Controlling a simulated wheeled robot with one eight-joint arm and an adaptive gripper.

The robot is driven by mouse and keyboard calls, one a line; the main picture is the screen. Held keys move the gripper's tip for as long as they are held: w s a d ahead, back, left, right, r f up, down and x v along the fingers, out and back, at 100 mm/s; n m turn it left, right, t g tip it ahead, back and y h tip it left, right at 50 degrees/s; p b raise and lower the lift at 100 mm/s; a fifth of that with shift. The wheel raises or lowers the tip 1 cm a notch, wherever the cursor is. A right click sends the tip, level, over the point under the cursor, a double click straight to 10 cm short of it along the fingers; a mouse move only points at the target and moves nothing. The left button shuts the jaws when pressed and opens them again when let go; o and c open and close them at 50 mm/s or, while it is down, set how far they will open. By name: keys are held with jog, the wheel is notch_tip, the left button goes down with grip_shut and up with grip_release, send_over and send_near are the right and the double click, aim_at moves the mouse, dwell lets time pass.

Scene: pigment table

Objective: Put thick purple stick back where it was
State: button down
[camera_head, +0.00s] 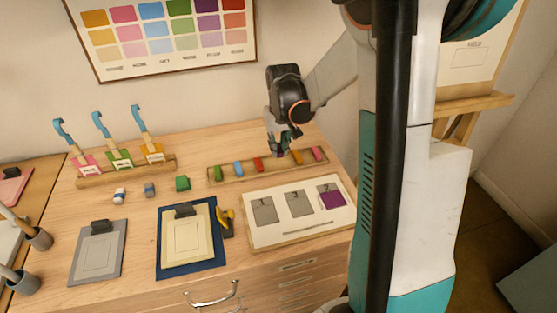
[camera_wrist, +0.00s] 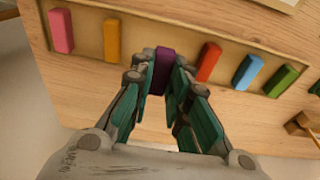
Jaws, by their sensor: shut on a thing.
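The thick purple stick (camera_wrist: 163,70) is between the fingertips of my gripper (camera_wrist: 162,88) in the wrist view. My gripper is shut on it. The stick is at the wooden tray (camera_wrist: 139,35), in line with the gap between the orange stick (camera_wrist: 111,40) and the red stick (camera_wrist: 209,62). I cannot tell whether it touches the tray floor. In the head view my gripper (camera_head: 281,150) is over the tray's middle and hides most of the purple stick.
The tray also holds a pink stick (camera_head: 317,153), a blue stick (camera_head: 238,168) and a green stick (camera_head: 217,173). In front is a board with numbered grey squares (camera_head: 264,211) and a purple patch (camera_head: 332,200). A green block (camera_head: 182,183) sits left of the tray.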

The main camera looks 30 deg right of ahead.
aim_at(279, 164)
jog(key=shift+f+b, duration=0.7)
jog(key=shift+f, duration=1.6)
jog(key=shift+f, duration=0.1)
jog(key=c, duration=1.5)
grip_release()
jog(key=shift+c, duration=0.2)
jog(key=r+p, duration=0.1)
jog(key=r, duration=0.3)
jog(key=s+r+p, duration=0.1)
jog(key=r, duration=0.3)
jog(key=s+r+p, duration=0.1)
jog(key=r+p, duration=0.1)
jog(key=r, duration=0.2)
jog(key=shift+a, duration=0.25)
jog(key=shift+w, duration=0.1)
